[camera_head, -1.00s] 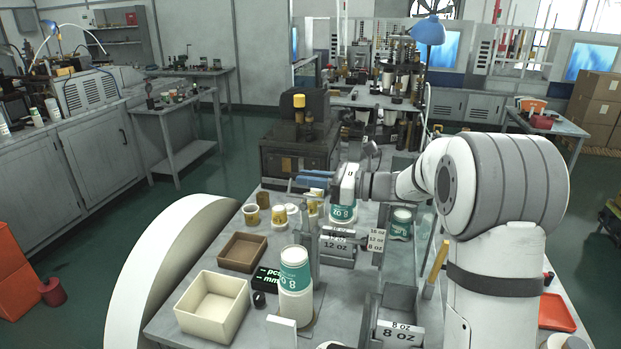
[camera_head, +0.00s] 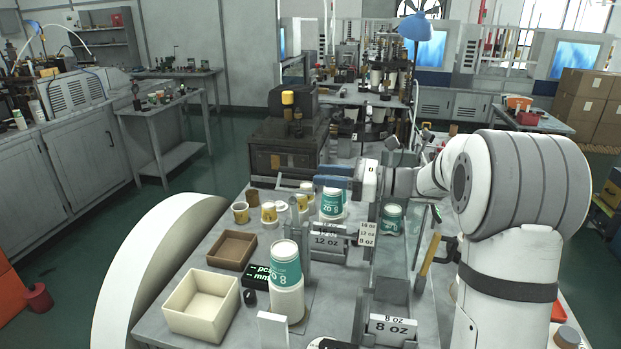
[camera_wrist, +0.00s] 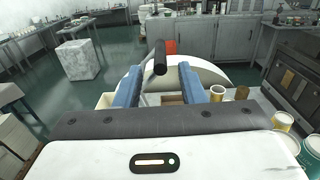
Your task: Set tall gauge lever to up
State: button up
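My gripper (camera_head: 322,176) is at the middle of the head view, with its blue fingers pointing left above the bench. In the wrist view its two blue fingers (camera_wrist: 158,88) stand apart. A black rod with a rounded end (camera_wrist: 159,58) shows between and beyond them; it may be the lever, but I cannot tell for sure. No contact with the fingers is visible. An upright grey metal frame (camera_head: 304,228) stands on the bench below the gripper, beside a block labelled 12 OZ (camera_head: 327,242). I cannot clearly make out the tall gauge's lever in the head view.
A teal-and-white cup stack (camera_head: 286,280) stands at the front. Another teal cup (camera_head: 332,203) is just below my gripper. A cream bin (camera_head: 201,303), a brown tray (camera_head: 232,250) and a black display (camera_head: 257,275) are to the left. A dark machine (camera_head: 285,150) stands behind.

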jog(key=shift+s+d, duration=0.15)
jog(key=shift+d, duration=0.4)
jog(key=shift+c, duration=0.4)
